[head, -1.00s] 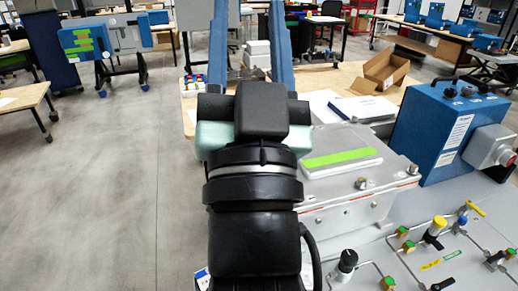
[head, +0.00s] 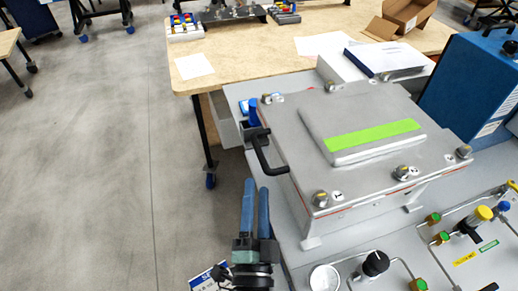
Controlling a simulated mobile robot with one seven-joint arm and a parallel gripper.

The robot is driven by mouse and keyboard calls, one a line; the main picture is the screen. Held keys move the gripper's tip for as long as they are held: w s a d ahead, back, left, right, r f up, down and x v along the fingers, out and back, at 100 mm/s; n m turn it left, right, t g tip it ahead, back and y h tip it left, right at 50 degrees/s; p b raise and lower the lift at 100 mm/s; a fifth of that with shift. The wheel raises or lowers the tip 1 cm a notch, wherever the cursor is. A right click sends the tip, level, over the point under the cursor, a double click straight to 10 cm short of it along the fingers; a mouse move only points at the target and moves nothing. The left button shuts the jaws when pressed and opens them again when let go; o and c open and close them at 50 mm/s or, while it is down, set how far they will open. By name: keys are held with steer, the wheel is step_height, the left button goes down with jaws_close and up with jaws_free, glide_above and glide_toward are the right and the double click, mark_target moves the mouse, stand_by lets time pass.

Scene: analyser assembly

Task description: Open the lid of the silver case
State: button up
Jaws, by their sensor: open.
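The silver case (head: 290,170) stands on a grey panel, right of the picture's middle. Its lid (head: 430,155) lies flat and shut, with a raised plate bearing a green strip (head: 374,135). Numbered round knobs sit along the lid's edges. A black bent handle (head: 264,152) sticks out from the lid's left side. My gripper (head: 256,188) has two long blue fingers, is open and empty, and is left of the case's front corner, just below the handle in the picture. A gap shows between its fingertips and the handle; their depth relation is unclear.
A blue box (head: 465,85) stands right of the case. Pipes, valves and a black knob (head: 375,263) lie in front of it. A wooden table (head: 240,70) with papers and an open carton (head: 400,18) is behind. The floor (head: 100,170) at left is clear.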

mark_target(259, 149)
steer(key=p+x, duration=0.1)
steer(key=x, duration=0.9)
steer(key=shift+p, duration=0.35)
jaws_close()
stand_by(0.9)
